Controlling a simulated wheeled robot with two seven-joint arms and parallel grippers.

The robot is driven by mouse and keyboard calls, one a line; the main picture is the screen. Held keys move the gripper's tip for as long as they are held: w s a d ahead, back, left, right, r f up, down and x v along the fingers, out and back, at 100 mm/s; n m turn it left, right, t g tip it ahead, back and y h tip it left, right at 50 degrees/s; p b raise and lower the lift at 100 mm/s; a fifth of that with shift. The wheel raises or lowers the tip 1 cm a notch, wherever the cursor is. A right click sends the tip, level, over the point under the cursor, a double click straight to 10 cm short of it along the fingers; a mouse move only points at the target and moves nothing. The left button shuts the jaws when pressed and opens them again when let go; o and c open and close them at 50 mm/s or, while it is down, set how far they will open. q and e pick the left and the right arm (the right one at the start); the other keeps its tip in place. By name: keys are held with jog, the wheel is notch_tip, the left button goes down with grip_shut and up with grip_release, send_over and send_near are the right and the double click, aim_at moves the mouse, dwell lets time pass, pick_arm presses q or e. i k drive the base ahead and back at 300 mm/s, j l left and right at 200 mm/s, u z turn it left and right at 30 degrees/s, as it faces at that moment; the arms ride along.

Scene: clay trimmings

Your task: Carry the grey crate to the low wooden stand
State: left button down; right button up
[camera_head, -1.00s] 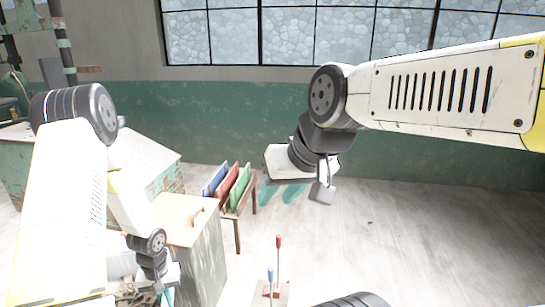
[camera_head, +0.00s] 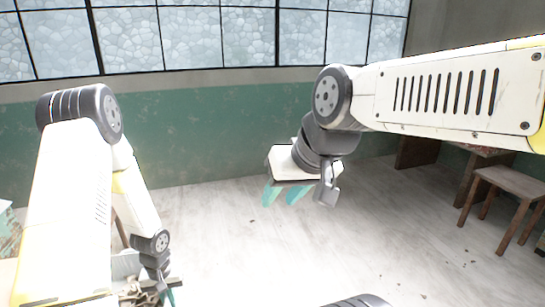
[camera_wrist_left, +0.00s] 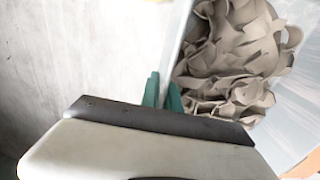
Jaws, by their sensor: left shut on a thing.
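The grey crate (camera_wrist_left: 290,118) fills the right of the left wrist view, with curled clay trimmings (camera_wrist_left: 235,50) inside. My left gripper (camera_wrist_left: 162,92) is shut on its near wall, one teal finger on each side. In the head view, my left gripper (camera_head: 168,298) is at the lower left, partly cut off, beside trimmings (camera_head: 135,292); my arm hides most of the crate there. My right gripper (camera_head: 285,194) hangs empty, its teal fingers apart. A low wooden stand (camera_head: 512,180), shaped like a stool, is on the floor at the far right.
A darker wooden table (camera_head: 485,152) stands behind the stand, near the green wall (camera_head: 220,140) under the window. The pale floor (camera_head: 390,235) between my arms and the stand is clear. A bit of green furniture (camera_head: 8,228) shows at the left edge.

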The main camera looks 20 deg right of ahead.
aim_at(515, 179)
jog(key=i+l+z, duration=0.2)
jog(key=l+z, duration=0.25)
jog(key=i+l+z, duration=0.2)
jog(key=z, duration=0.2)
jog(key=i+l+z, duration=0.25)
jog(key=z, duration=0.2)
jog(key=i+l+z, duration=0.2)
jog(key=i+z, duration=0.15)
jog(key=i, duration=0.3)
jog(key=i+z, duration=0.3)
jog(key=i, duration=1.75)
jog(key=i+z, duration=0.1)
jog(key=i, duration=0.6)
jog(key=i+j+z, duration=0.15)
jog(key=i, duration=0.5)
jog(key=i+j+z, duration=0.25)
jog(key=i, duration=0.4)
jog(key=i+l, duration=0.2)
jog(key=i, duration=0.3)
jog(key=u, duration=0.05)
